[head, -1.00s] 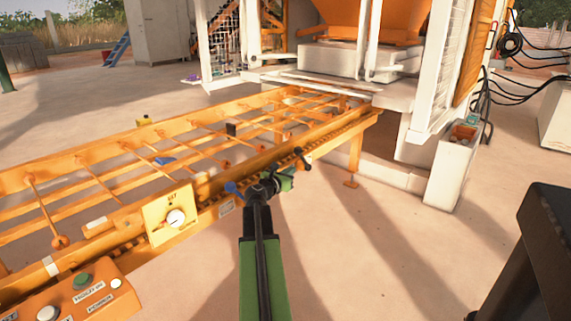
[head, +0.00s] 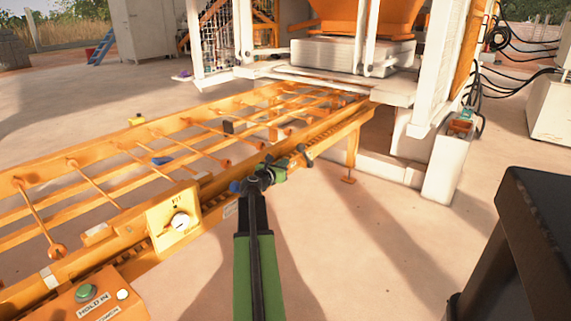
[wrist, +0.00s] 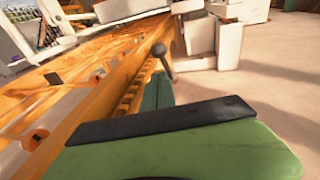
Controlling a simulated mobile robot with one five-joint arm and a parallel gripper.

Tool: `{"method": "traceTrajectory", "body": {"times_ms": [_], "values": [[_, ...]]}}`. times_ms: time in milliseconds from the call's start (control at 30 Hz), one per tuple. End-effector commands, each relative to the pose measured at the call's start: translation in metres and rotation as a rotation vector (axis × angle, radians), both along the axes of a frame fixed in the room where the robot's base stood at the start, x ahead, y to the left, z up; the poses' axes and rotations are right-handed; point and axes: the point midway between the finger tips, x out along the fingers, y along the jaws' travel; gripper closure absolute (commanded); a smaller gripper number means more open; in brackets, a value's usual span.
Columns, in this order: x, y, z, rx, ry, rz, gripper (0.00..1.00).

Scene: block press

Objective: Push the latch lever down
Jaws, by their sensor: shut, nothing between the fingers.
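The latch lever (head: 304,154) is a short dark rod with a round knob on the near side rail of the orange conveyor. In the wrist view the lever (wrist: 162,59) stands tilted, knob up, just beyond my gripper. My gripper (head: 284,166), green and dark, is shut and empty, close to the left of the lever in the head view. In the wrist view my gripper's green body and dark strip (wrist: 165,120) fill the lower part. I cannot tell whether it touches the lever.
The orange conveyor (head: 100,205) runs from lower left to the block press (head: 350,52). A dial plate (head: 174,220) and a button box (head: 95,298) sit along its near side. A black block-like shape (head: 535,245) stands at lower right.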

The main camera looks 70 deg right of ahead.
Motion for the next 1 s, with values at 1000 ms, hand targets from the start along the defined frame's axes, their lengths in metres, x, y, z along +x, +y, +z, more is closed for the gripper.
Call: {"method": "traceTrajectory", "body": {"times_ms": [1000], "values": [[-0.008, -0.108, 0.0, 0.001, 0.0, -0.003, 1.0]]}}
